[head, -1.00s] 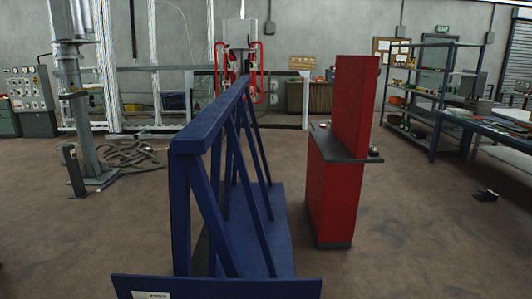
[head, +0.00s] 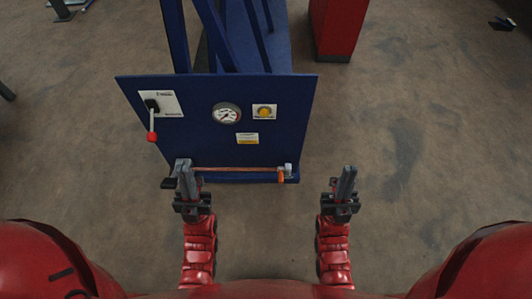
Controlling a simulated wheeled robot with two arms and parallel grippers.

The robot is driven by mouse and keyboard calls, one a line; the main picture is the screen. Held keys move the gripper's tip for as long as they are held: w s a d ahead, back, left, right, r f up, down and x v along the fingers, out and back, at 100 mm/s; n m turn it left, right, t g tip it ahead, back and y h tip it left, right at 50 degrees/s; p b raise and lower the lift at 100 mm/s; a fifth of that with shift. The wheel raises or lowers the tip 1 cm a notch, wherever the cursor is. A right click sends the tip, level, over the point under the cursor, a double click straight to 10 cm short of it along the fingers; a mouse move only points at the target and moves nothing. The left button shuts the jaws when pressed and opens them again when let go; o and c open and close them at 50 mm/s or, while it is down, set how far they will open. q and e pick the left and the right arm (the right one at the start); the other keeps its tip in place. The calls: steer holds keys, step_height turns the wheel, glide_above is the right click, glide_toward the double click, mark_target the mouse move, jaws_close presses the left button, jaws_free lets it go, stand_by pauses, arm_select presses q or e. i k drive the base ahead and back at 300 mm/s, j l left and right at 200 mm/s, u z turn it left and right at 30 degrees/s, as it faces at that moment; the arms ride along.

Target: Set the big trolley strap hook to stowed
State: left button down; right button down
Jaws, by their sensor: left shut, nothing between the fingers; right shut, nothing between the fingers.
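The blue trolley (head: 135,95) stands in front of me, its panel facing me in the head view. Along the panel's lower edge runs an orange-brown strap (head: 235,169). At its right end is a small orange hook (head: 281,176) beside a grey bracket (head: 288,169); whether it is latched there I cannot tell. My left gripper (head: 187,172) is shut and overlaps the panel's lower left corner and the strap's left end in the picture; contact cannot be told. My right gripper (head: 347,178) is shut and empty, over bare floor to the right of the hook.
The panel carries a red-knobbed lever (head: 152,130), a round gauge (head: 227,114), a yellow knob (head: 264,112) and a small label (head: 247,138). A red cabinet (head: 338,28) stands behind to the right. The floor (head: 430,140) on the right is clear.

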mark_target(280, 175)
steer(key=k+l, duration=0.3)
steer(key=k, duration=0.15)
steer(key=i+l, duration=0.1)
steer(key=l, duration=0.25)
steer(key=i+l, duration=0.1)
steer(key=l, duration=0.25)
steer(key=i+l, duration=0.15)
steer(key=l, duration=0.25)
steer(key=j+u, duration=0.05)
